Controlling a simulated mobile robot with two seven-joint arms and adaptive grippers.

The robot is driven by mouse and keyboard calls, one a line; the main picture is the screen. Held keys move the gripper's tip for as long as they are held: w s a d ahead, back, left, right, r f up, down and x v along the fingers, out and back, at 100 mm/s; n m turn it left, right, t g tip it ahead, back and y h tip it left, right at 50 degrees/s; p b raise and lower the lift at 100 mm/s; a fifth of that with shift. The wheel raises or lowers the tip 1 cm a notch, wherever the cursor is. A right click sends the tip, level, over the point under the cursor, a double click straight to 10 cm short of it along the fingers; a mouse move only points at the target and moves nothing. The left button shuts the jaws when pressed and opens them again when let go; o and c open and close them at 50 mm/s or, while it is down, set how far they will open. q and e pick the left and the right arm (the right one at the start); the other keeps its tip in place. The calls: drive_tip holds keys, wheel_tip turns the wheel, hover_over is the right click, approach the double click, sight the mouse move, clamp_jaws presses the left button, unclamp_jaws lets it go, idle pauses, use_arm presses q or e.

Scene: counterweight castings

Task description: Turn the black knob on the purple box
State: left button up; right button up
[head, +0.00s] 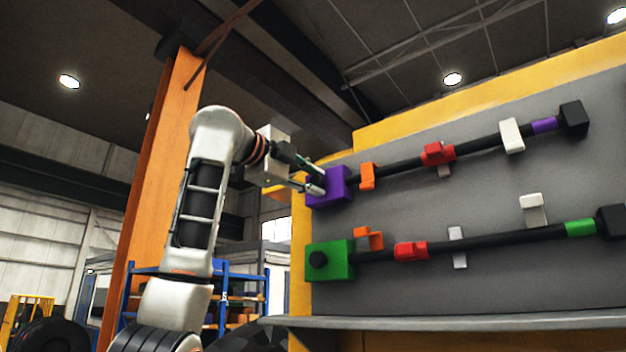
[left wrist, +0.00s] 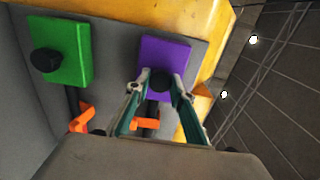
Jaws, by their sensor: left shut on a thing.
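The purple box (head: 335,186) is mounted at the left end of the upper black pipe on the grey panel. It also shows in the left wrist view (left wrist: 165,50), with its black knob (left wrist: 160,81) on the front face. My left gripper (head: 318,184) reaches the box from the left. In the left wrist view its two fingers (left wrist: 159,84) stand on either side of the knob and are shut on it. In the head view the fingers mostly hide the knob. My right gripper is in neither view.
A green box (head: 340,260) with its own black knob (head: 318,259) sits below the purple box. Orange (head: 367,177) and red (head: 438,153) fittings sit along the pipes. A ledge (head: 450,322) runs under the panel. An orange column (head: 150,190) stands behind my left arm.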

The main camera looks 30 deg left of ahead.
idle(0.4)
use_arm(q)
drive_tip(key=o, duration=1.1)
drive_tip(key=shift+o, duration=0.2)
drive_tip(key=shift+s, duration=0.2)
drive_tip(key=s, duration=1.1)
drive_tip(key=shift+s+a, duration=0.35)
drive_tip(key=shift+a, duration=0.1)
